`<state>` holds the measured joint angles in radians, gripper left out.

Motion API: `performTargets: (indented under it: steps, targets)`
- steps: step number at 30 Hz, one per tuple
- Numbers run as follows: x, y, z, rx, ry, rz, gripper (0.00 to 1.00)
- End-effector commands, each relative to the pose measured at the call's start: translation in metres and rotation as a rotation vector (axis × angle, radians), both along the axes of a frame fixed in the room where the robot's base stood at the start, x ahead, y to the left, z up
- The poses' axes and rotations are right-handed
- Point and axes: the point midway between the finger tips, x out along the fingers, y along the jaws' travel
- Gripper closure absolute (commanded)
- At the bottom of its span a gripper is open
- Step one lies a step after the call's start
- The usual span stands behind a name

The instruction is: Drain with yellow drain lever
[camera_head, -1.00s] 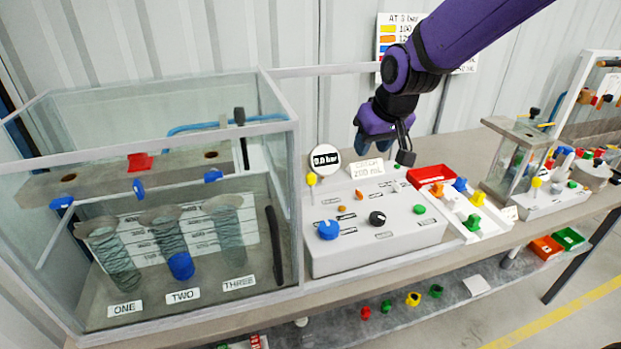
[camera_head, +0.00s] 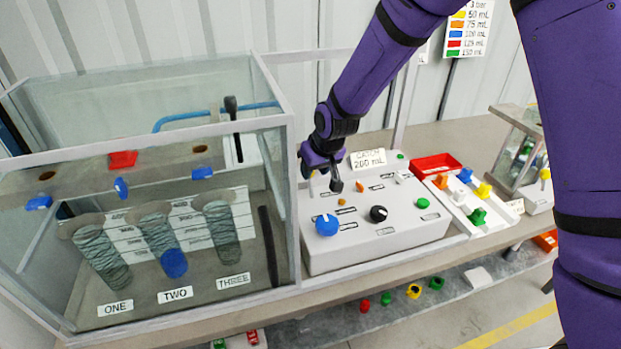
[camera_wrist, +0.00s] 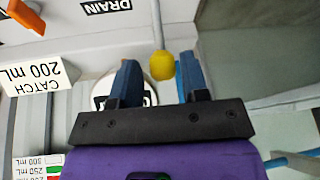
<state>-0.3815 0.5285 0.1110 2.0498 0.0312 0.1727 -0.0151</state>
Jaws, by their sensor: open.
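The yellow drain lever (camera_wrist: 163,66) shows in the wrist view as a round yellow knob on a pale stem, close to the DRAIN label (camera_wrist: 108,5). My gripper (camera_wrist: 158,78) is open. Its two blue fingertips lie to either side of the knob in the picture, with the knob at or just beyond their tips; I cannot tell the gap in depth. In the head view my gripper (camera_head: 324,181) hangs over the back left corner of the grey control panel (camera_head: 400,238) and largely hides the knob. The gauge is partly hidden behind my fingers in the wrist view.
The glass tank (camera_head: 285,225) with three tubes stands close to the left of my gripper. The panel also carries a blue knob (camera_head: 326,225), a black knob (camera_head: 378,214) and a green button (camera_head: 422,203). The CATCH 200 mL sign (camera_head: 368,158) stands behind it.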

Motion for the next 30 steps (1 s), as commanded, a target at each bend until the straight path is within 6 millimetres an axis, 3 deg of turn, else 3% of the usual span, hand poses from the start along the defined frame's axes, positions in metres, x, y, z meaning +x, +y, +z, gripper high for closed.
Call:
performTargets:
  steps: [3,9,21,22,27,30]
  targets:
    - [0.006,0.004,-0.019,-0.001,0.002,0.000,0.59]
    - [0.013,0.009,-0.037,0.000,0.000,0.000,0.59]
    - [0.015,0.011,-0.043,0.000,0.000,0.000,0.59]
    - [0.015,0.010,-0.043,0.000,0.000,0.000,0.61]
    - [0.015,0.011,-0.043,0.000,0.000,0.000,1.00]
    - [0.015,0.011,-0.043,0.000,-0.001,0.000,1.00]
